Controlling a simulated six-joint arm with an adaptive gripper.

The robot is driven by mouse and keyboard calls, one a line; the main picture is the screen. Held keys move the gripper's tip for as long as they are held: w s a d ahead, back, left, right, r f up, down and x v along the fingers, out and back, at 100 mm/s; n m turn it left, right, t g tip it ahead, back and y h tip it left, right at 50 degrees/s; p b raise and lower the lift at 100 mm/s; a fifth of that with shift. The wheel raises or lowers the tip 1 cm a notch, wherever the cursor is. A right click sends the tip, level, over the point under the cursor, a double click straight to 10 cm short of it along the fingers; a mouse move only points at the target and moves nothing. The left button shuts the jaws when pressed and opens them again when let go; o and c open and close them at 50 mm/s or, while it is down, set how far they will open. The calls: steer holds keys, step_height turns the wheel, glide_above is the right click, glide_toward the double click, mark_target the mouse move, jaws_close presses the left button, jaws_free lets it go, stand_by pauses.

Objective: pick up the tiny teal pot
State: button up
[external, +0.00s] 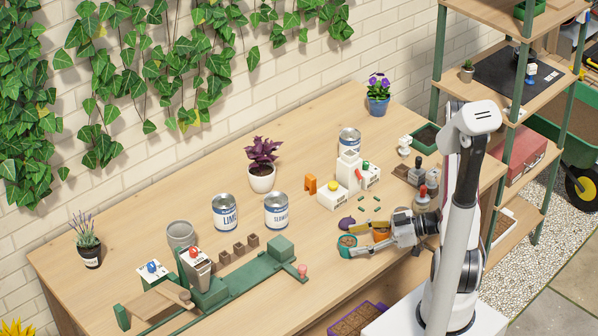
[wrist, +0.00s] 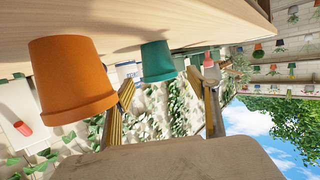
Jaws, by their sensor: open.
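The tiny teal pot (external: 346,250) stands on the bench near its front edge, with brown fill visible at its top. In the wrist view, where the scene looks upside down, the teal pot (wrist: 157,62) shows in the gap between my fingers. My gripper (external: 359,240) reaches in from the right, low over the bench, with its fingers spread. In the wrist view my gripper (wrist: 161,88) is open and empty; I cannot tell whether the fingertips are beside the pot or just short of it.
An orange pot (external: 381,236) stands close to my gripper, and it looms large left of my fingers in the wrist view (wrist: 69,80). A dark purple object (external: 346,222) lies behind the teal pot. A green fixture (external: 250,287) occupies the bench to the left.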

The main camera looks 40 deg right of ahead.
mark_target(350, 241)
steer(key=shift+x, duration=1.6)
steer(key=c, duration=1.3)
